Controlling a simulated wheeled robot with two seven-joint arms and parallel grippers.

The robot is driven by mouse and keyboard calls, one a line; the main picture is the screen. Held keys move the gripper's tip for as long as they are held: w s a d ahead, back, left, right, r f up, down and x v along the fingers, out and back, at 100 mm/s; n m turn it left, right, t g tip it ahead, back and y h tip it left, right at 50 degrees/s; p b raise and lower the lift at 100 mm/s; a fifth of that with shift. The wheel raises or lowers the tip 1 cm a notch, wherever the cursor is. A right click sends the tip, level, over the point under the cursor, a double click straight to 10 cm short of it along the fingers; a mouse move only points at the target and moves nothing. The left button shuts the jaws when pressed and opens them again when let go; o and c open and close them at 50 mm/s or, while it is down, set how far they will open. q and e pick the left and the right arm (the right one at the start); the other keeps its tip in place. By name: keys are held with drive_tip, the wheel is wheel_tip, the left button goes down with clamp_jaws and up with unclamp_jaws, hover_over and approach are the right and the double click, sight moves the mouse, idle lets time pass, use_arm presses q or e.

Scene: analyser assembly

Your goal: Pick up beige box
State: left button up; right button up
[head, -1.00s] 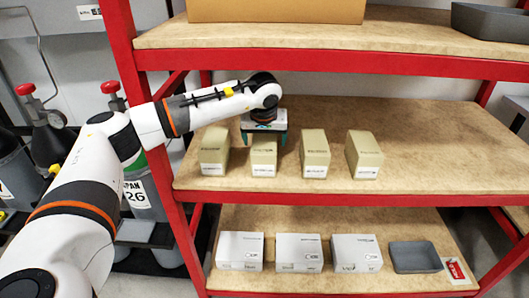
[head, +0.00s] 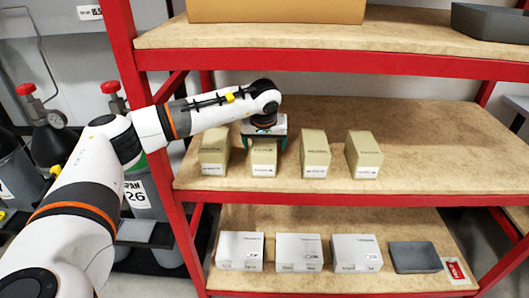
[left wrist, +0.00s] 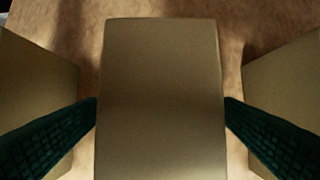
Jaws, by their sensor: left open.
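Several beige boxes stand in a row on the middle shelf. My left gripper (head: 264,141) is over the second beige box from the left (head: 263,158), with a finger on either side of it. In the left wrist view this beige box (left wrist: 160,100) fills the middle, between the two dark green fingers of the open gripper (left wrist: 161,115). The fingers are very near the box's sides; I cannot tell whether they touch. The other beige boxes (head: 214,150), (head: 315,152) and (head: 363,154) stand apart on both sides. My right gripper is not in view.
The red rack (head: 330,198) has an upper shelf above my gripper, with a cardboard box (head: 276,10) and a grey tray (head: 490,18). The middle shelf's right side is clear.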

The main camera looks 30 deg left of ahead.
use_arm(q)
drive_tip(key=c, duration=1.2)
drive_tip(key=shift+c, duration=0.4)
drive_tip(key=shift+r, duration=0.1)
